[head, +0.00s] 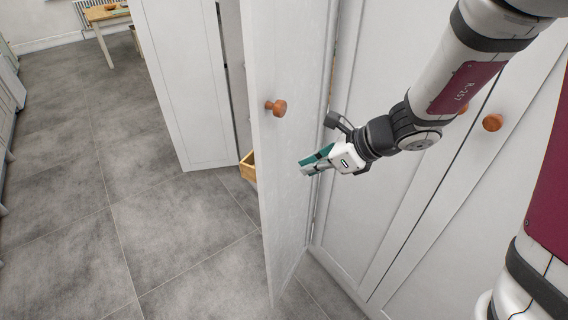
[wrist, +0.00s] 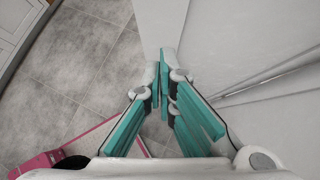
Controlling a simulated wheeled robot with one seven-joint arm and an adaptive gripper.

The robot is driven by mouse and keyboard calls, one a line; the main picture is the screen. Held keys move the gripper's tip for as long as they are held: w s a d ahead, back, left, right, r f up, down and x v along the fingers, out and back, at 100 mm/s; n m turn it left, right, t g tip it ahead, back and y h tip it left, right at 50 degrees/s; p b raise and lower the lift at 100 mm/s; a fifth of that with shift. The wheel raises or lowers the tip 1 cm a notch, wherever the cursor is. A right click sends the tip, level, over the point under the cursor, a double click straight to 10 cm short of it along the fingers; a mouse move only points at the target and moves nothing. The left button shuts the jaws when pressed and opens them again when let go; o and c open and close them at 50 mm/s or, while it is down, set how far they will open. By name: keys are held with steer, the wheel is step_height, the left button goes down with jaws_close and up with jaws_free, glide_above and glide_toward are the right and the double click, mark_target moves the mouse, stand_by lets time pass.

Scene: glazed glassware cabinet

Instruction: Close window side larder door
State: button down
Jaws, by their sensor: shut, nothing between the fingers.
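A white door (head: 285,60) with a round wooden knob (head: 276,108) stands open in the middle of the head view, swung out from the cabinet front. Another white door (head: 182,75) stands open further left; I cannot tell by name which is the window side larder door. My gripper (head: 306,167) has teal fingers and is shut and empty. It is low and right of the knob, on the knob side of the nearer door; whether it touches cannot be told. In the wrist view my gripper (wrist: 163,75) points toward a white panel (wrist: 162,22).
White cabinet doors (head: 425,150) with wooden knobs (head: 492,123) stand shut at right. A wooden box (head: 248,166) shows past the nearer door's edge. A small table (head: 105,20) stands far left. The grey tiled floor (head: 80,200) at left is clear.

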mark_target(270, 171)
steer(key=shift+w+a+f+p, duration=0.15)
steer(key=shift+w+a+f, duration=0.4)
steer(key=shift+a, duration=0.45)
steer(key=shift+w+a+f+p, duration=0.1)
steer(key=shift+w+a+f, duration=0.4)
steer(key=shift+a, duration=0.45)
steer(key=shift+w+a+f+p, duration=0.15)
steer(key=shift+w+a+f, duration=0.25)
steer(key=shift+w+a, duration=0.45)
steer(key=shift+s+a, duration=0.1)
steer(key=shift+a, duration=0.2)
